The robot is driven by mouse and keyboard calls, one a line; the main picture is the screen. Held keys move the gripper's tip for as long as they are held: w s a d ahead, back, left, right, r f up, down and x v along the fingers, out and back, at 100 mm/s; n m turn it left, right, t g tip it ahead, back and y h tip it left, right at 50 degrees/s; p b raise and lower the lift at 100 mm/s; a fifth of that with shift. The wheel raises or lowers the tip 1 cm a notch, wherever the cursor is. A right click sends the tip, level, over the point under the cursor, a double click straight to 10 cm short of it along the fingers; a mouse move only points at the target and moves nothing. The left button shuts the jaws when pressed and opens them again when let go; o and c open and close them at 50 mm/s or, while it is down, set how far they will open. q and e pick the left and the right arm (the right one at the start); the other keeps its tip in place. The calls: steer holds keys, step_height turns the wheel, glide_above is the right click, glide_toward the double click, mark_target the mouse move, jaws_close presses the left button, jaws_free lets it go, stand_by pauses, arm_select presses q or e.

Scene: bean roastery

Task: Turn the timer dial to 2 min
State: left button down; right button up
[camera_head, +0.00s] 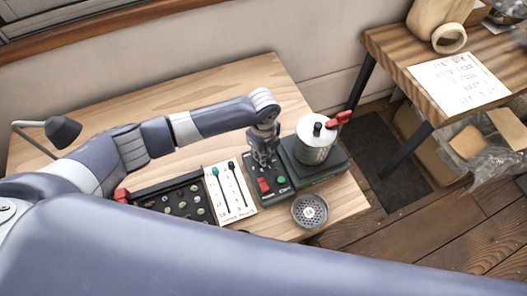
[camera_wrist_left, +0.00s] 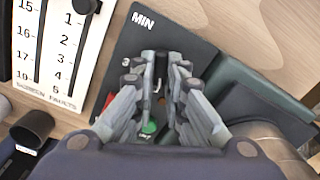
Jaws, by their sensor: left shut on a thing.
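The timer panel (camera_head: 270,195) is a dark box on the light wooden table in the head view. It has a red switch (camera_head: 264,184) and a green button (camera_head: 281,180). In the left wrist view the black panel face (camera_wrist_left: 192,42) bears the word MIN, and the green button (camera_wrist_left: 149,128) shows between my fingers. My left gripper (camera_head: 263,160) comes down on the panel from above. In the left wrist view its fingers (camera_wrist_left: 160,68) are shut on the timer dial below MIN. The fingers hide most of the dial, its pointer and the minute marks. My right gripper is out of view.
A white card with two sliders (camera_head: 229,190) and a tray of beans (camera_head: 178,203) lie left of the panel. A silver canister (camera_head: 315,140) with a red handle stands right, on a dark base. A perforated round dish (camera_head: 310,210) sits near the table's front edge.

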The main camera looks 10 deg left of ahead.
arm_select(q)
steer(key=m, duration=0.4)
steer(key=shift+s+m, duration=0.1)
steer(key=shift+m, duration=0.2)
steer(key=shift+a+m, duration=0.15)
steer(key=shift+m, duration=1.75)
steer(key=c, duration=1.6)
jaws_free()
steer(key=shift+c, duration=0.2)
step_height(320, 180, up, 12)
steer(key=shift+s, duration=0.15)
